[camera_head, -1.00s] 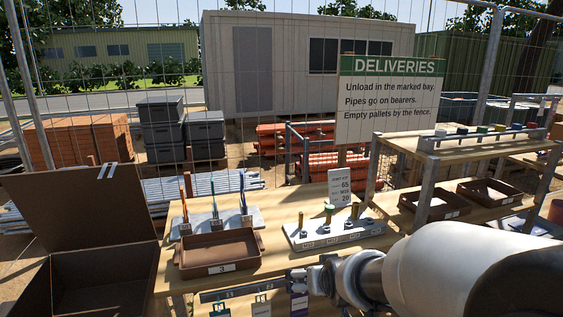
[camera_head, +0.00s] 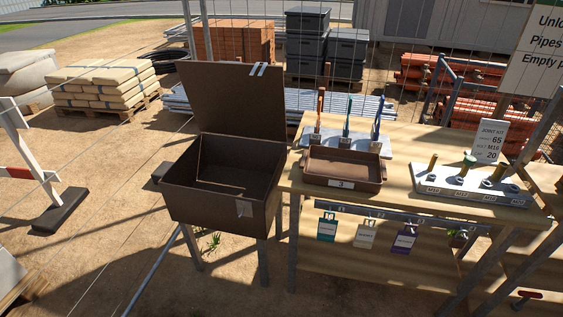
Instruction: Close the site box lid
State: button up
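The brown site box (camera_head: 205,203) stands on metal legs at the left end of the wooden workbench. Its lid (camera_head: 228,98) is open, standing up nearly vertical at the back of the box with two pale strips near its top right corner. The box's inside is in view and partly shaded, with a bright sunlit line across it. My gripper does not show in this view.
The workbench (camera_head: 400,204) right of the box holds a brown tray marked 3 (camera_head: 342,170), a rack of upright tools (camera_head: 345,138) and a grey block with pegs (camera_head: 470,186). Tags hang below its front edge. Open sandy ground (camera_head: 110,185) lies left of the box.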

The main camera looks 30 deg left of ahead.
aim_at(239, 99)
jog(key=u, duration=1.55)
jog(key=i+z, duration=0.15)
jog(key=i, duration=0.95)
